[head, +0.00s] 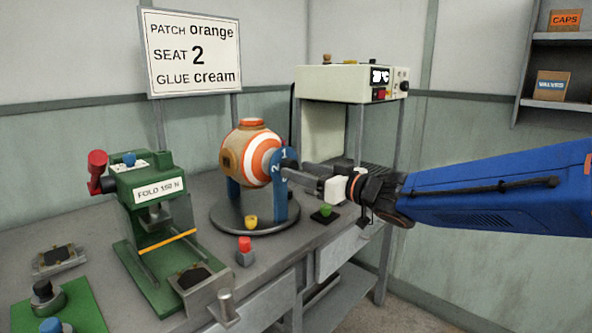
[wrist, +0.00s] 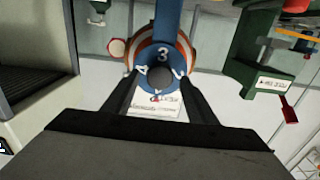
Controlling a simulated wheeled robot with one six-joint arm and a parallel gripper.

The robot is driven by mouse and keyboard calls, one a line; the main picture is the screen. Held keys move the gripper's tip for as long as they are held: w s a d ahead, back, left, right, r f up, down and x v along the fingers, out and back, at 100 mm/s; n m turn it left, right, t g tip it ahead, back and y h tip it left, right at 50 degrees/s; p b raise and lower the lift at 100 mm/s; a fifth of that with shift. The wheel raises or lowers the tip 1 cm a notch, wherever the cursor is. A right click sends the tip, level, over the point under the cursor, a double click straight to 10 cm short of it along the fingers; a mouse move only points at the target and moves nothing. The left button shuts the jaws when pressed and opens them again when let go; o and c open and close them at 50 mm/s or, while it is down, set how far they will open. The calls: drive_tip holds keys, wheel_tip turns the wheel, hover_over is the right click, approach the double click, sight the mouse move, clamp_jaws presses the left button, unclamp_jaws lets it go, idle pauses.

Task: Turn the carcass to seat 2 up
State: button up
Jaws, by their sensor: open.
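The carcass (head: 252,154) is a ball with orange, white and tan rings, held in a blue stand (head: 280,205) on a round grey turntable (head: 238,221). A blue numbered dial (head: 279,164) sits on its right side; 1 shows near its top and 2 lower left. In the wrist view the dial (wrist: 163,55) shows 3 at the top of the picture and 4 at left, around a dark grey hub (wrist: 160,74). My gripper (head: 290,174) is open at the dial, its fingers on either side of the hub. Contact cannot be told.
The sign (head: 191,53) reads patch orange, seat 2, glue cream. A green press (head: 150,195) stands left of the turntable. A yellow cup (head: 251,222), a red-topped piece (head: 245,251) and a green-topped piece (head: 325,211) stand near the front. A cream oven (head: 345,83) is behind.

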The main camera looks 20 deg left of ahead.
drive_tip(key=shift+x, duration=1.2)
drive_tip(key=shift+c, duration=0.7)
clamp_jaws()
